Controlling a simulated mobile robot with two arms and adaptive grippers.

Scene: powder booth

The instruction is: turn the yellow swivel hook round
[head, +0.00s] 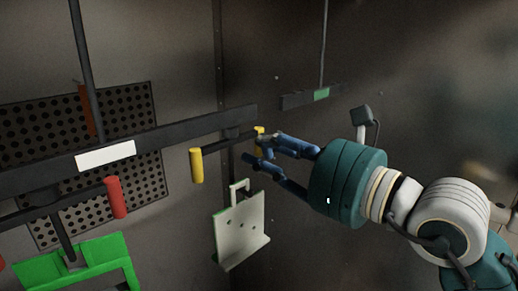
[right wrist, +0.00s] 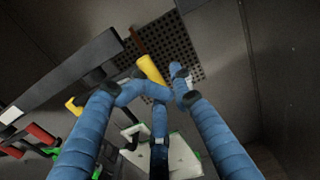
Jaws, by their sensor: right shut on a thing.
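The yellow swivel hook has a dark crossbar with a yellow grip at each end. Its left yellow grip (head: 196,165) hangs free below the dark rail. Its right yellow grip (head: 259,131) is partly covered by the blue fingers of my right gripper (head: 256,149), which is shut on it. In the right wrist view the held yellow grip (right wrist: 150,69) stands up between the fingertips (right wrist: 151,85). The other yellow grip (right wrist: 73,105) shows at the left. A pale bracket plate (head: 240,229) hangs below the hook, its top loop visible. My left gripper is not in view.
A dark overhead rail (head: 190,135) runs above, with a white label (head: 106,155). A swivel hook with a red grip (head: 115,197) hangs at the left, above a green frame (head: 72,265). A perforated panel (head: 140,105) is on the wall behind. A shorter rail (head: 298,99) with a green mark hangs farther back.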

